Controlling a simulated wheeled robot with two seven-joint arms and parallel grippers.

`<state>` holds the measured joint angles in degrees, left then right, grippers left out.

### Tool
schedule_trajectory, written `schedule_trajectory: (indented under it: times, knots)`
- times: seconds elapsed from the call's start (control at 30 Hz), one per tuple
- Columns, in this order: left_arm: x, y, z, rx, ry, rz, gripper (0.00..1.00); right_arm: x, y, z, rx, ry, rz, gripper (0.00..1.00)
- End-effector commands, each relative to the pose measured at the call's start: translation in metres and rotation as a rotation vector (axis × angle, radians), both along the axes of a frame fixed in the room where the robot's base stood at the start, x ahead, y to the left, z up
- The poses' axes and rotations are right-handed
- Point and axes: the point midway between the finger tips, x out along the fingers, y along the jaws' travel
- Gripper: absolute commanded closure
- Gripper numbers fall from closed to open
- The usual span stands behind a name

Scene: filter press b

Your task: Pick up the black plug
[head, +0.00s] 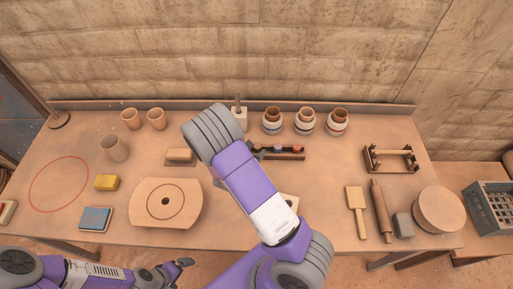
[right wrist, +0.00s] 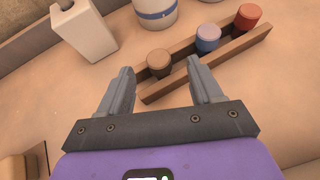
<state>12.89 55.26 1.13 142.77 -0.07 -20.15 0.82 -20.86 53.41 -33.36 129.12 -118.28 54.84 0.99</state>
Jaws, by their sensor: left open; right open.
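The darkest plug, a brownish-black cylinder (right wrist: 160,62), stands upright at the near-left end of a narrow wooden rack (right wrist: 182,70) in the right wrist view. A blue plug (right wrist: 208,38) and a red plug (right wrist: 248,16) stand farther along the rack. My right gripper (right wrist: 160,68) is open, its fingers pointing toward the dark plug, one on each side in the picture; I see no contact. My left gripper (head: 178,272) is open and empty at the table's front edge.
A pale block-shaped container (right wrist: 82,30) stands left of the rack. Several banded jars (head: 304,122) stand behind it. A round-marked wooden board (head: 150,203), yellow sponge (head: 107,182) and cups (head: 115,148) are at left. A paddle (head: 356,210) and rolling pin (head: 381,210) lie at right.

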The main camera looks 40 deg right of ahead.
Motion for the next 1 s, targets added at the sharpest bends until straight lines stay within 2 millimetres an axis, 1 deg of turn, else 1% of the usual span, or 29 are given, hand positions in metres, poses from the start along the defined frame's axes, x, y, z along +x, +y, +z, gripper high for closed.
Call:
schedule_trajectory:
  times: [0.1,0.2,0.33,0.5,0.53,0.9,1.0]
  knots:
    - [0.000,0.000,-0.005,0.000,-0.001,0.000,0.00,0.007,-0.016,-0.011,-0.002,0.002,-0.002,0.35]
    - [0.001,0.000,-0.007,0.000,-0.001,0.000,0.00,0.013,-0.026,-0.017,-0.001,0.001,-0.003,0.35]
    - [0.001,0.000,-0.007,0.000,-0.001,0.000,0.00,0.016,-0.031,-0.019,0.000,0.000,0.000,0.35]
    - [0.001,0.000,-0.007,0.000,-0.001,0.000,0.00,0.016,-0.031,-0.019,0.000,0.000,0.000,0.35]
    - [0.001,0.000,-0.007,0.000,-0.001,0.000,0.00,0.016,-0.031,-0.019,0.000,0.000,0.000,0.37]
    - [0.001,0.000,-0.007,0.000,-0.001,0.000,0.00,0.016,-0.030,-0.019,0.001,0.001,-0.001,0.93]
    - [0.001,0.000,-0.007,0.000,-0.001,0.000,0.00,0.016,-0.030,-0.019,0.000,0.000,-0.001,0.95]
